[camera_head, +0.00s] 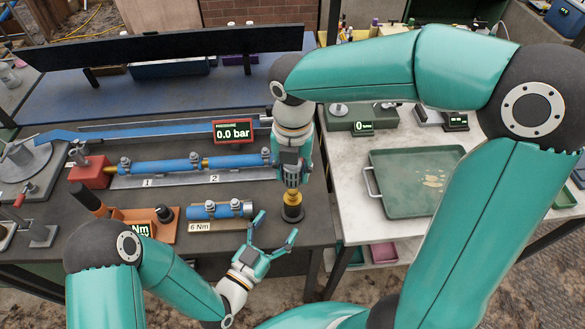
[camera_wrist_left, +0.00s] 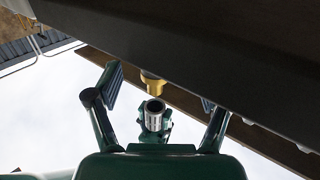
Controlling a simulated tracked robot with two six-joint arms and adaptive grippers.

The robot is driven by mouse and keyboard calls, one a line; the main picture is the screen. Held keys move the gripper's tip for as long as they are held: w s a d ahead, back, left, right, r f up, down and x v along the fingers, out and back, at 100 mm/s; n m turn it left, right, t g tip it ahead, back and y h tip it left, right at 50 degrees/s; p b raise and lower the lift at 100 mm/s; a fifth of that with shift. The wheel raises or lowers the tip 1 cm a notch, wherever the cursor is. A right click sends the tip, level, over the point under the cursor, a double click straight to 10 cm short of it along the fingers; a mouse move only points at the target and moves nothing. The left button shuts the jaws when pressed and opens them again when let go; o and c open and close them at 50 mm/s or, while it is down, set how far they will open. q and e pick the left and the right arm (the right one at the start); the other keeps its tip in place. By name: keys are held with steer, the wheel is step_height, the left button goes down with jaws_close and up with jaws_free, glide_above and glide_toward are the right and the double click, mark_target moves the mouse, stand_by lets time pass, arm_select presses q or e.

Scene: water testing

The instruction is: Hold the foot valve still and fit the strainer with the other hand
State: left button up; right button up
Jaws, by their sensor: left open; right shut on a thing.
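The brass foot valve (camera_head: 292,197) stands upright on a dark round base (camera_head: 292,213) near the bench's front right corner. Its brass end (camera_wrist_left: 152,84) shows past the bench edge in the left wrist view. My right gripper (camera_head: 291,180) is directly above it, pointing down and shut on a grey hollow cylinder (camera_wrist_left: 155,107), which looks like the strainer. In the left wrist view a small gap shows between cylinder and brass. My left gripper (camera_head: 272,236) is open and empty, below and left of the valve, fingers spread toward it without touching.
A blue pipe (camera_head: 219,162) lies clamped on the bench, with a short clamped blue pipe (camera_head: 212,210) before it. A gauge display (camera_head: 233,132) reads 0.0 bar. An orange tool stand (camera_head: 150,222) is left. A green tray (camera_head: 410,200) sits on the pale right table.

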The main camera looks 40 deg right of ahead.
mark_target(286, 212)
arm_select(q)
steer(key=shift+x, duration=2.3)
steer(key=c, duration=1.4)
